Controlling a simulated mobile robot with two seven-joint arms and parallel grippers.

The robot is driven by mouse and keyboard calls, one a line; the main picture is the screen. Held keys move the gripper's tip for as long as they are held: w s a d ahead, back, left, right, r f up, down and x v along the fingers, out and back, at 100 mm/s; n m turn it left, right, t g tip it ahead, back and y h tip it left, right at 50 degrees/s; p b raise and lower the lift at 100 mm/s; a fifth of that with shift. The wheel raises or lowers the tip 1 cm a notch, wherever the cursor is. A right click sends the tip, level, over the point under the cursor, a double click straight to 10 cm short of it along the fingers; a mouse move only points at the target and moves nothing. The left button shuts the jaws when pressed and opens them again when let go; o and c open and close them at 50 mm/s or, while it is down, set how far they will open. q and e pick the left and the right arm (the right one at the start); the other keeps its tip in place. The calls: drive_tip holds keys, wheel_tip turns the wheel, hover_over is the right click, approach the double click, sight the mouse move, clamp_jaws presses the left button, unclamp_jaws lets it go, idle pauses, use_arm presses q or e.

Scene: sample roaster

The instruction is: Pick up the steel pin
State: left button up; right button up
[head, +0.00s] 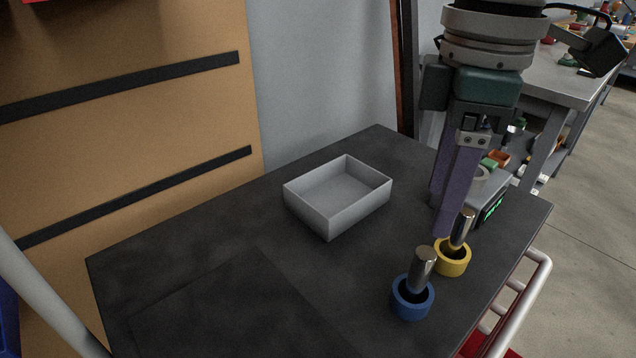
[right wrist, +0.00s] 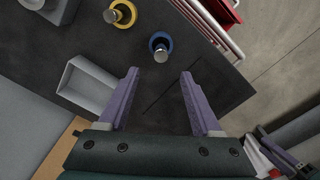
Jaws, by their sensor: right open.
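Two steel pins stand in ring holders near the front right of the dark table. One steel pin (head: 423,266) leans slightly in a blue ring (head: 407,303); it also shows in the right wrist view (right wrist: 160,55), just beyond the fingertips and between their lines. The other steel pin (head: 462,227) stands tilted in a yellow ring (head: 453,262), left of the blue one in the right wrist view. My right gripper (head: 440,218) is open and empty, pointing down above the table, its purple fingers apart (right wrist: 160,73). In the head view its fingers overlap the space behind the yellow ring.
An open grey tray (head: 330,222), seemingly empty, sits mid-table. A device with a green display (head: 492,208) stands at the right edge behind the gripper. A pale rail (head: 530,295) runs along the table's right side. The front left of the table is clear.

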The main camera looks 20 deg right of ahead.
sight(427, 252)
drive_tip(key=shift+w+d+f, duration=0.1)
drive_tip(key=shift+w+f, duration=0.15)
drive_tip(key=shift+f, duration=0.35)
drive_tip(key=f, duration=0.1)
drive_tip(key=f+b, duration=0.1)
drive_tip(key=f, duration=0.1)
drive_tip(key=shift+s+f, duration=0.25)
drive_tip(key=shift+s, duration=0.1)
wheel_tip(427, 252, down, 6)
drive_tip(key=shift+s+r+b, duration=0.1)
drive_tip(key=shift+r+b, duration=0.05)
drive_tip(key=shift+b, duration=0.85)
drive_tip(key=shift+c, duration=0.4)
clamp_jaws()
drive_tip(key=shift+r, duration=0.1)
